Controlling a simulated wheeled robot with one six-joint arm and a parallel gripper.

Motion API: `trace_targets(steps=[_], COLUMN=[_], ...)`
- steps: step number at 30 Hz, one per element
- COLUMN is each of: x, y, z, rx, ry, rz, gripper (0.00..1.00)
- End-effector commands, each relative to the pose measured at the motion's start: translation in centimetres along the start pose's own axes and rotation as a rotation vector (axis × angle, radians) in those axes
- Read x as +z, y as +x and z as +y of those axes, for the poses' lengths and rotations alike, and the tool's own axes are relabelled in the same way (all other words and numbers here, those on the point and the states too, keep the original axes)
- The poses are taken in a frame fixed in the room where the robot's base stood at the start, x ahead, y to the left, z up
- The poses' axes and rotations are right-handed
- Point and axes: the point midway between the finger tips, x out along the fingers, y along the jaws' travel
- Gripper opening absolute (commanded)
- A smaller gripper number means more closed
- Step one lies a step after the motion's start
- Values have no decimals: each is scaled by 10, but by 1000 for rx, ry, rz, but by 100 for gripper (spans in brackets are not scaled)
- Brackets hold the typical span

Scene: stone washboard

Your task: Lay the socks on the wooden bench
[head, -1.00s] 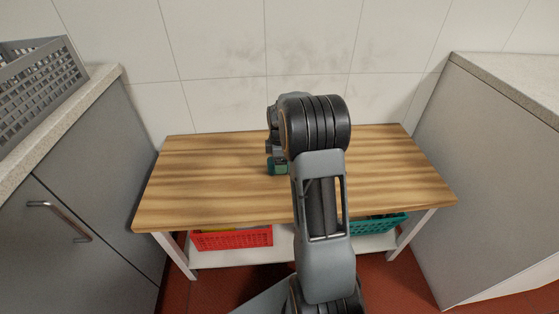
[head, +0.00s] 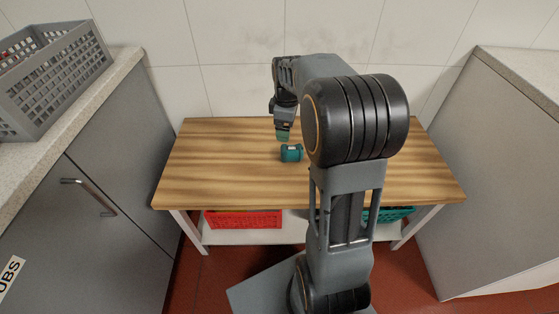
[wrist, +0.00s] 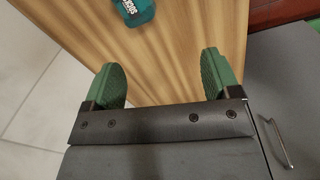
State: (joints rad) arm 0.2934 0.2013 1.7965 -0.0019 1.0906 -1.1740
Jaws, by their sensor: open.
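The socks (head: 291,153) are a small teal bundle with a pale label, lying on the wooden bench (head: 225,165) near its middle. In the wrist view the socks (wrist: 133,10) show at the top edge, partly cut off, with lettering on the label. My gripper (head: 283,136) is above the bench, just behind and above the socks in the head view. In the wrist view my gripper (wrist: 165,82) has its two green fingers wide apart with nothing between them, and the socks lie apart from them on the wood (wrist: 185,45).
A grey crate (head: 55,80) stands on the left counter (head: 130,62). A red basket (head: 243,219) and a teal basket (head: 392,215) sit on the shelf under the bench. Another counter (head: 500,150) stands at right. The bench's left half is clear.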

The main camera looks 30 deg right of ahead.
Motion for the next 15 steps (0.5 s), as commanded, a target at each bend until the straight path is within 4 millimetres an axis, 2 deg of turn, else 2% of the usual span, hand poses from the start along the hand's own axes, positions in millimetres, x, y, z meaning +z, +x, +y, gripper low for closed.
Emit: trace_targets(steps=[1,3,9,12,15], x=[-5,-8,-4,2,7], y=[-11,-20,-24,-20,-15], z=[-26,-60,-143,-172,-191], rx=[22,46,83,86,83], ry=[78,214,567,701,795], rz=[13,34,110,145,169], gripper=[83,83,83,83,83])
